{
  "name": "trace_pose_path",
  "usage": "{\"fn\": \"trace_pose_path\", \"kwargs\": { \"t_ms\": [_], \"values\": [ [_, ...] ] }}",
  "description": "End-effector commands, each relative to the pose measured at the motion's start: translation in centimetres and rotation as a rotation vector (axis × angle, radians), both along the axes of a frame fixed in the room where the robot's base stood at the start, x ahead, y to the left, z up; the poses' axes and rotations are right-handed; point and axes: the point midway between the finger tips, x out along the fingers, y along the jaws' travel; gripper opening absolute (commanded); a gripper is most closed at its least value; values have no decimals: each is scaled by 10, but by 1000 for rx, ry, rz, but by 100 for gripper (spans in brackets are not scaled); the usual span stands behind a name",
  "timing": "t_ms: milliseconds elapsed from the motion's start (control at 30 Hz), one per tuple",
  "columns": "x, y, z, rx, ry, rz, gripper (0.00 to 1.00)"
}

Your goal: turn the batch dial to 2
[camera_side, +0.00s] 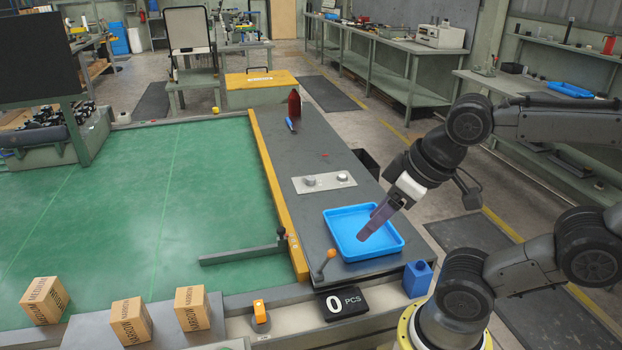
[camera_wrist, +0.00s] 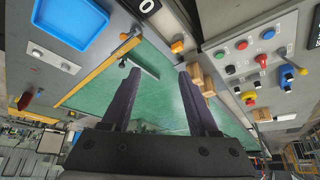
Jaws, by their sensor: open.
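A metal plate with two round knobs (camera_side: 324,182) lies on the grey bench top. It also shows at the left of the wrist view (camera_wrist: 55,59). A control panel (camera_wrist: 250,58) with coloured buttons and knobs shows at the right of the wrist view. I cannot tell for sure which knob is the batch dial, and no scale is readable. My gripper (camera_side: 363,237) has purple fingers and appears over the blue tray in the side view. In the wrist view its fingers (camera_wrist: 158,72) are apart with nothing between them.
The blue tray (camera_side: 342,219) sits on the bench near my gripper. An orange-knobbed lever (camera_side: 326,264) and a blue container (camera_side: 418,278) are close by. A red bottle-like object (camera_side: 294,106) stands farther back. Several cardboard boxes (camera_side: 130,322) stand by the green table (camera_side: 140,210).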

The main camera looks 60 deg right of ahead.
Motion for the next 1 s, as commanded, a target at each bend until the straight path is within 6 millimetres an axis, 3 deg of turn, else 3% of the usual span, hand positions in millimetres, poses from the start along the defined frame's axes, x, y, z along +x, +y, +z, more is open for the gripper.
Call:
{"fn": "trace_pose_path", "kwargs": {
  "t_ms": [100,233,400,567,767,1000],
  "values": [
    [5,1,7,-18,-22,44,76],
    [30,4,45,-35,-109,94,76],
    [85,-3,91,-58,-162,111,76],
    [145,-24,121,-77,-181,91,76],
    [229,-75,133,-97,-177,37,76],
    [314,-164,107,-107,-145,-51,76]
  ]
}}
